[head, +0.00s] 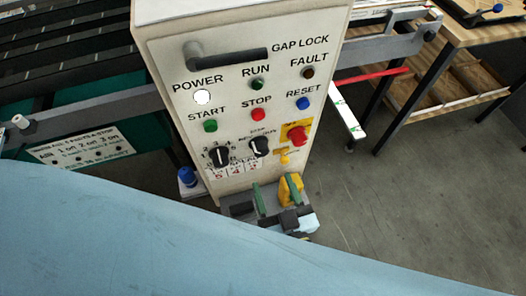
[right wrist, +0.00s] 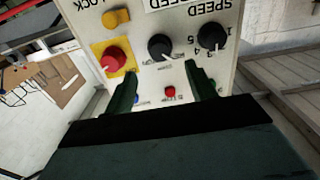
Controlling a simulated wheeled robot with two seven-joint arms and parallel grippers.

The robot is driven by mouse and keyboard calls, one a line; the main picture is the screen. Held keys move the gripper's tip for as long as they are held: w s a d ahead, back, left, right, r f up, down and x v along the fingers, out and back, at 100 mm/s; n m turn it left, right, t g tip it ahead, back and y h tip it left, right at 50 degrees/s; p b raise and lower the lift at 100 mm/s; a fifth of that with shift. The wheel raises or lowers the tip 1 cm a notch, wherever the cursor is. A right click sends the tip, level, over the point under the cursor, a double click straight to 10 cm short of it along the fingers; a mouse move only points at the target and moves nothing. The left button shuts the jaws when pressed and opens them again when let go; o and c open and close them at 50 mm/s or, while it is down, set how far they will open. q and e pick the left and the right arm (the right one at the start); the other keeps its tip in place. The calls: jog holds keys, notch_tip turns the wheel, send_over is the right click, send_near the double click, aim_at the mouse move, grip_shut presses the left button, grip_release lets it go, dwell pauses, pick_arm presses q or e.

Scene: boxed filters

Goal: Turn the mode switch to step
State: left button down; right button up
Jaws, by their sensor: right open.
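The mode switch (head: 259,146) is the right one of two black knobs on the cream control panel. It is the middle knob in the upside-down right wrist view (right wrist: 160,47). Its white pointer looks turned to the panel's upper left; small marks are too blurred to read surely. My right gripper (head: 274,182) is open, with green fingers apart, in front of the panel and below the switch in the head view. In the right wrist view its fingers (right wrist: 163,85) stand on either side of the switch's line, apart from it. My left gripper is not in view.
The numbered speed knob (head: 219,155) sits left of the switch, and the red emergency stop (head: 297,135) on its yellow plate sits right. Start (head: 210,126), stop (head: 257,115) and reset (head: 303,103) buttons are above. A black handle (head: 225,58) sticks out near the top.

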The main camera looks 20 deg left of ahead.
aim_at(262, 154)
jog(key=x, duration=0.9)
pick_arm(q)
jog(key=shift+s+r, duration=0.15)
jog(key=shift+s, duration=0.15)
pick_arm(e)
jog(key=shift+s, duration=0.1)
jog(key=c, duration=1)
